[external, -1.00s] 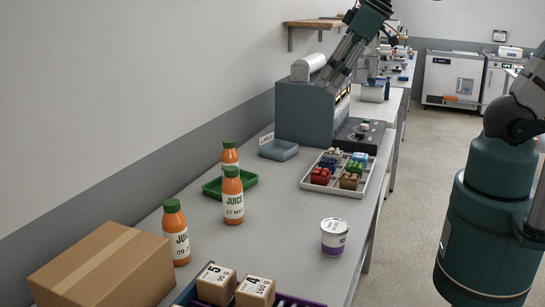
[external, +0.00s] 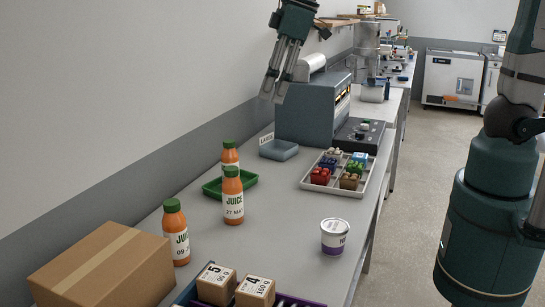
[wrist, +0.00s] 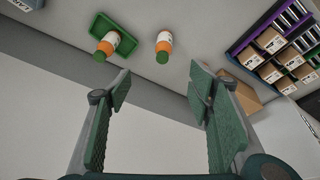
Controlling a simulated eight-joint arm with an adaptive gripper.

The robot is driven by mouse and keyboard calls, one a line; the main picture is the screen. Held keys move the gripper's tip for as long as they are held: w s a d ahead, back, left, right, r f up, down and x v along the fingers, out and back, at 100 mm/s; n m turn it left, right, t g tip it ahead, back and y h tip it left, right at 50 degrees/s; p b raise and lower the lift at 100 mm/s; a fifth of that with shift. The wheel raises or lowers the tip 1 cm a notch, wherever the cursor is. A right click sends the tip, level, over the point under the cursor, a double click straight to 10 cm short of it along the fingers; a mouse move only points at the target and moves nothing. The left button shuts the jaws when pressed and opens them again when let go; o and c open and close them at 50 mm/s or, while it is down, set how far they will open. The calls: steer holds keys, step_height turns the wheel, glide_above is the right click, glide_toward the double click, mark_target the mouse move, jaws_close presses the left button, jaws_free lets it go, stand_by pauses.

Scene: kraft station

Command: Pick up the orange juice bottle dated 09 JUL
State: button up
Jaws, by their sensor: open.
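The orange juice bottle whose label reads 09, with the month not legible (external: 176,238), stands upright beside the cardboard box, green cap on. A second juice bottle, dated 27 MAY (external: 233,199), stands further back. A third (external: 230,156) stands behind it at the green tray (external: 212,190), its date hidden. My gripper (external: 273,98) is open and empty, high above the bench near the wall, far behind and above the bottles.
The cardboard box (external: 105,265) is at the front left. A dark crate (external: 295,302) with small boxes is at the front edge. A white cup (external: 334,237), a sorting tray (external: 364,185) and a grey machine (external: 305,112) stand further right and back. The bench's middle is clear.

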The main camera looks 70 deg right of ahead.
mark_target(172, 201)
steer(key=w+a+f+n+g, duration=0.1)
steer(key=w+a+f+n, duration=0.1)
steer(key=w+a+f, duration=0.2)
steer(key=w+a+f+n+g, duration=0.1)
steer(key=w+a+f+n, duration=0.1)
steer(key=w+a+f, duration=0.3)
steer(key=w+a+f+n+g, duration=0.1)
steer(key=w+a+f, duration=0.4)
steer(key=a+f, duration=0.6)
steer(key=shift+a+n+g+h+p, duration=0.35)
steer(key=shift+a+n, duration=0.25)
steer(key=shift+a, duration=1.95)
steer(key=shift+a+f, duration=0.4)
steer(key=shift+f, duration=0.1)
steer(key=shift+f, duration=1.3)
steer(key=shift+f, duration=0.1)
steer(key=shift+f+p, duration=0.45)
steer(key=shift+f, duration=2.05)
steer(key=shift+c, duration=0.5)
steer(key=c, duration=1)
